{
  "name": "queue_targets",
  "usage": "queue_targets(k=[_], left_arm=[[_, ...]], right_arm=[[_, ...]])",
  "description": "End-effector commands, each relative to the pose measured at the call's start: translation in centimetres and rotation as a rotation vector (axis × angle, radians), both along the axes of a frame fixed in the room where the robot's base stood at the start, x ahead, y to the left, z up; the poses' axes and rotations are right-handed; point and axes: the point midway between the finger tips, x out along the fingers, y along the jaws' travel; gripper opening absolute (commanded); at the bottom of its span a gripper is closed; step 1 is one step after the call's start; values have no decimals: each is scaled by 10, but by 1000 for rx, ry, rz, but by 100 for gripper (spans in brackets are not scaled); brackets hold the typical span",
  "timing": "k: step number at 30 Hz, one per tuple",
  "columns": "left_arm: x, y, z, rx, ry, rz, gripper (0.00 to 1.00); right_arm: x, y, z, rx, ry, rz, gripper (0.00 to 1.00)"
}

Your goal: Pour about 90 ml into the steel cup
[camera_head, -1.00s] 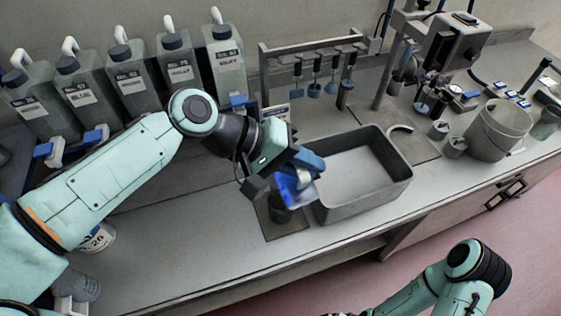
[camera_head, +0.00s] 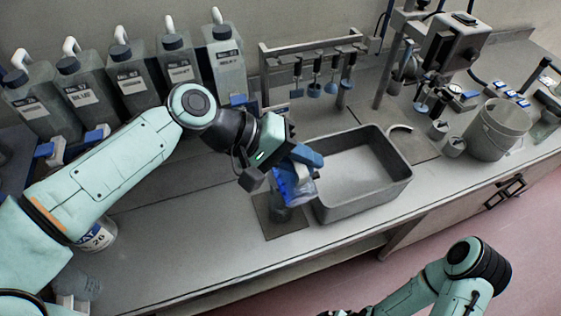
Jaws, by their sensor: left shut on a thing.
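My left gripper (camera_head: 296,168) is shut on a clear vessel (camera_head: 298,188) with blue showing in it. The vessel is tilted, and the gripper partly hides it. Just below it, a small grey cup (camera_head: 279,209) stands on a dark square mat (camera_head: 288,228). It looks like the steel cup, but the held vessel covers part of its top. I cannot see a stream or the level in the cup.
A grey tray (camera_head: 405,185) stands just right of the mat. Several labelled jugs (camera_head: 130,82) line the wall at left. A rack with hanging tools (camera_head: 312,50) is behind. A bucket (camera_head: 492,135) and small metal cups (camera_head: 454,147) stand at right. The front counter strip is clear.

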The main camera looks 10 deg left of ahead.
Motion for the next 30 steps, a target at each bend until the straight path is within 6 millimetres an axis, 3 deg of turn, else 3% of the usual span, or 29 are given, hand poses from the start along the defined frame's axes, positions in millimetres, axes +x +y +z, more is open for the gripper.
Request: queue_targets(k=[22, 26, 28, 30], left_arm=[[5, 4, 4, -28, 36, 0, 0], [-20, -12, -15, 67, -96, -7, 0], [-23, -16, -27, 135, -180, -1, 0], [-24, -17, -27, 161, -214, 1, 0]], right_arm=[[4, 0, 6, 1, -5, 0, 100], [-13, 0, -21, 0, 13, 0, 100], [-21, 0, -35, 0, 23, 0, 100], [-22, 0, -37, 0, 26, -1, 100]])
